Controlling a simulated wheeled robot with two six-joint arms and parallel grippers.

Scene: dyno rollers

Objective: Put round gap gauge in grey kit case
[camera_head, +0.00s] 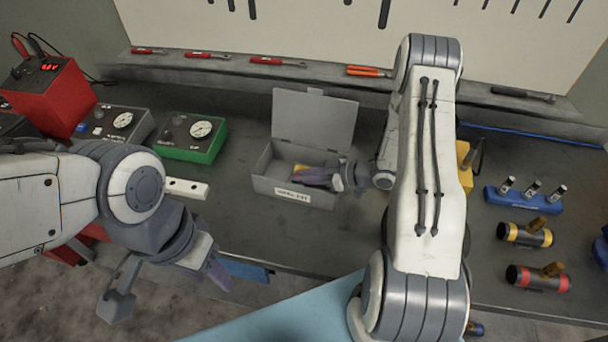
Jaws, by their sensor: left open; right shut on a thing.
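The grey kit case (262,187) stands open on the bench at the centre, its lid (314,115) raised at the back and a white label on its front. My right gripper (308,175) reaches into the case from the right, fingers pointing left, low between its walls. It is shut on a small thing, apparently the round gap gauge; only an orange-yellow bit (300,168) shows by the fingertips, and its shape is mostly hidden. My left gripper (219,276) is open and empty, low at the left, in front of the bench edge.
A green gauge box (191,137) and a white block (187,188) lie left of the case. A red power supply (46,95) stands far left. A blue holder (523,201) with pins and two dark cylinders (525,235) are at right. Tools lie on the back ledge.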

